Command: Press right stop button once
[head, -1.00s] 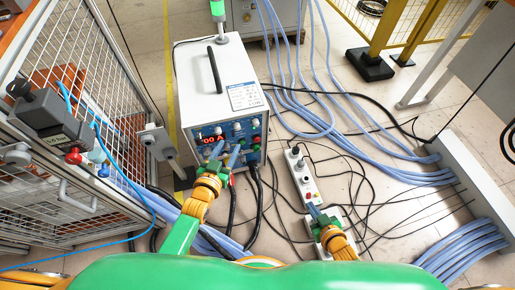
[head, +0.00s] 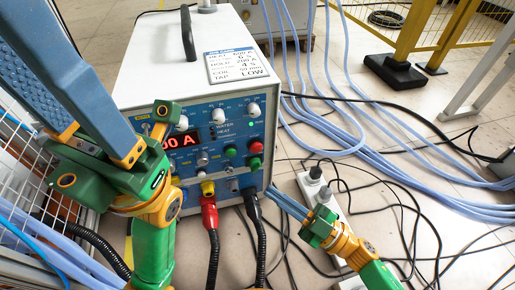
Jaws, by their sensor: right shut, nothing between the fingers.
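The induction heater is a white box (head: 155,60) with a blue front panel (head: 240,128). My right gripper (head: 272,190) is shut and empty. Its fingers point up-left towards the panel's lower right corner, below the red button; contact cannot be told. My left gripper (head: 85,65) is large at the upper left, its blue fingers apart and their tips near or beyond the frame edge. Its hand hides the panel's left part.
Red (head: 210,217) and black (head: 251,205) plugs with cables come out of the panel's bottom. A white power strip (head: 316,185) lies right of the heater. Blue hoses (head: 400,180) and black cables cover the floor. A wire cage (head: 20,150) stands at left.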

